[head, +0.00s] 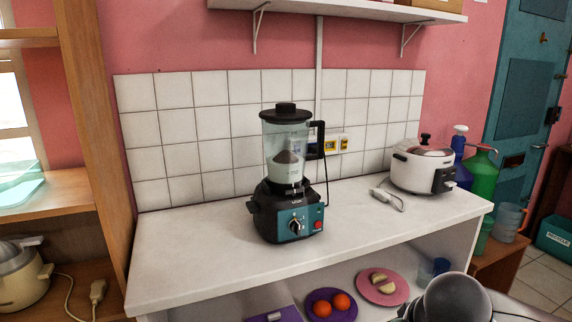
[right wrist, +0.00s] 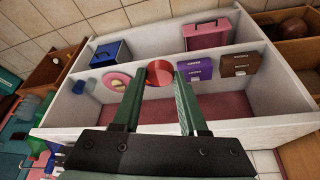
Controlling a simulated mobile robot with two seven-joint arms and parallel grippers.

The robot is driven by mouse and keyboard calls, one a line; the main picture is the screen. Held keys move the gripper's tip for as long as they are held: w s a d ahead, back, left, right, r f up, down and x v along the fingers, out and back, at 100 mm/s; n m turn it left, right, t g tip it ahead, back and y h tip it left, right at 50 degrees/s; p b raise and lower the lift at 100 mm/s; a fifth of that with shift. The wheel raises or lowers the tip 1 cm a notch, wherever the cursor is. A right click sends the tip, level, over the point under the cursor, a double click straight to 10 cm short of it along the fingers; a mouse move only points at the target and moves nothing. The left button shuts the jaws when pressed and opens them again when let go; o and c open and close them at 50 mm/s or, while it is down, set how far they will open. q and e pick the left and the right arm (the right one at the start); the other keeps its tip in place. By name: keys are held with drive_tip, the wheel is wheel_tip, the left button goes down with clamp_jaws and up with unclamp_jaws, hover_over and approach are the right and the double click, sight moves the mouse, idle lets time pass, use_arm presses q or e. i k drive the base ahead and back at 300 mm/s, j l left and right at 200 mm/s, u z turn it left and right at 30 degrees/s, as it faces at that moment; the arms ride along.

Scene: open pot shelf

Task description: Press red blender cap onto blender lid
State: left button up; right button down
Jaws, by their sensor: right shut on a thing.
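The blender (head: 287,170) stands upright on the white counter in the head view. Its clear jug holds pale and brown contents. Its black lid (head: 286,115) sits on the jug, with a black raised middle part on top. In the right wrist view my right gripper (right wrist: 160,74) is shut on a round red cap (right wrist: 160,69), held between its fingertips. The shelf interior shows behind the cap. The right gripper and the red cap do not show in the head view. My left gripper is in neither view.
The white counter (head: 190,245) is clear left of the blender. A white cooker (head: 422,170) and bottles stand at right. A wall shelf (head: 340,8) hangs above. Below are a pink plate (head: 366,291) and a purple plate with orange fruits (head: 331,305). A blue box (right wrist: 108,53) shows in the wrist view.

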sight(282, 112)
drive_tip(key=u, duration=1.25)
drive_tip(key=l, duration=0.7)
drive_tip(key=i+l, duration=0.1)
drive_tip(key=l, duration=0.6)
